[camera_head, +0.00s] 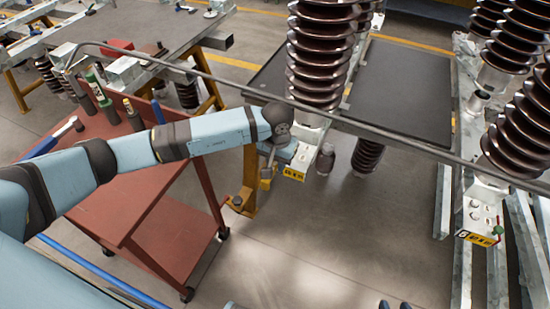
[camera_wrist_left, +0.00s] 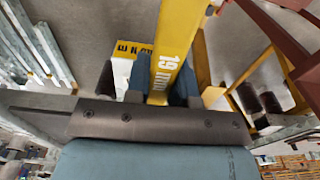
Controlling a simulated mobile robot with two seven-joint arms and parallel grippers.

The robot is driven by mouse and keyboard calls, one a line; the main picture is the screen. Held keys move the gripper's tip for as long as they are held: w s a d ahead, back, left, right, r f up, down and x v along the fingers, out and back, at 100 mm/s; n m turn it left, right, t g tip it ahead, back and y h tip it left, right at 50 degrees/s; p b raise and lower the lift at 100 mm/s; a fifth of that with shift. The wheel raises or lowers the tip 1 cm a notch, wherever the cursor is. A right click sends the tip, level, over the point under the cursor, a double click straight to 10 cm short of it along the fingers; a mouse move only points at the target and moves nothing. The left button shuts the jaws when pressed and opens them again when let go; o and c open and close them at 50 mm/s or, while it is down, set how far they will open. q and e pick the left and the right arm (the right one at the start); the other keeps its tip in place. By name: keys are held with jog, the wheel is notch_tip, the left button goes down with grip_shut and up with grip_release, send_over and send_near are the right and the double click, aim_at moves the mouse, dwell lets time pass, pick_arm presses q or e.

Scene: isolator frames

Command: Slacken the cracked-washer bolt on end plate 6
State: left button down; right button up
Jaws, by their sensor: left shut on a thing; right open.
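My left gripper (camera_head: 272,162) is shut on a yellow wrench marked 19 mm. The wrench (camera_wrist_left: 170,58) rises between the fingers in the left wrist view; its far end runs out of the picture. The gripper is beside the pale end plate (camera_head: 307,150) below the middle insulator, close to its yellow label (camera_head: 294,174). That label also shows in the left wrist view (camera_wrist_left: 133,48); I cannot read its number surely. No cracked washer can be made out, and the arm hides part of the plate. Dark fingertips of my right gripper (camera_head: 394,305) show apart at the bottom edge.
A red tool cart (camera_head: 150,215) with bottles stands under my left arm. Another end plate (camera_head: 482,208) with bolts and a yellow label is at the right. Open floor lies in the lower middle.

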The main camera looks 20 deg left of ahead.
pick_arm(q)
notch_tip(320, 180, down, 3)
jog(key=shift+f, duration=0.1)
pick_arm(e)
jog(key=shift+w+a+r, duration=0.1)
jog(key=shift+w, duration=0.05)
pick_arm(q)
jog(key=shift+b, duration=0.35)
pick_arm(e)
jog(key=shift+f, duration=0.45)
pick_arm(q)
jog(key=shift+b, duration=0.5)
pick_arm(e)
jog(key=shift+f, duration=0.35)
pick_arm(q)
jog(key=shift+f+b, duration=1.1)
pick_arm(e)
jog(key=shift+f, duration=0.9)
